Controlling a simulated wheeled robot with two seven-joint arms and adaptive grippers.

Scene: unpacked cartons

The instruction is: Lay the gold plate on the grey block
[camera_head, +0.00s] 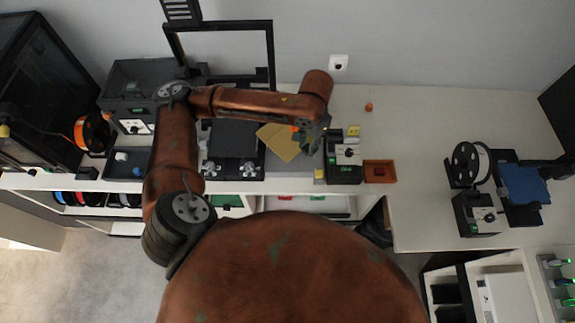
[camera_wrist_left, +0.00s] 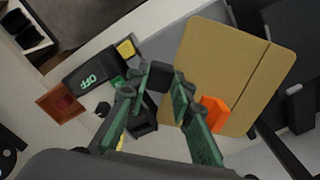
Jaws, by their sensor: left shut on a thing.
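The gold plate (camera_head: 283,141) is a thin, flat sheet with an orange tab (camera_wrist_left: 215,113) at one edge. It is tilted in the head view, and it also shows large in the wrist view (camera_wrist_left: 225,70). My left gripper (camera_head: 312,133) is at the plate's right side, shut on the plate by its tab side; its green fingers also show in the wrist view (camera_wrist_left: 160,85). The exact contact is partly hidden. A grey block (camera_head: 290,163) shows partly below the plate, which covers some of it. My right gripper is not in view.
Left of the plate stands a printer with a dark bed (camera_head: 234,138) and a tall frame. Right of the gripper are a black control box (camera_head: 343,160) and a small brown-red bin (camera_head: 380,171). The table farther right is mostly clear up to another printer (camera_head: 478,212).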

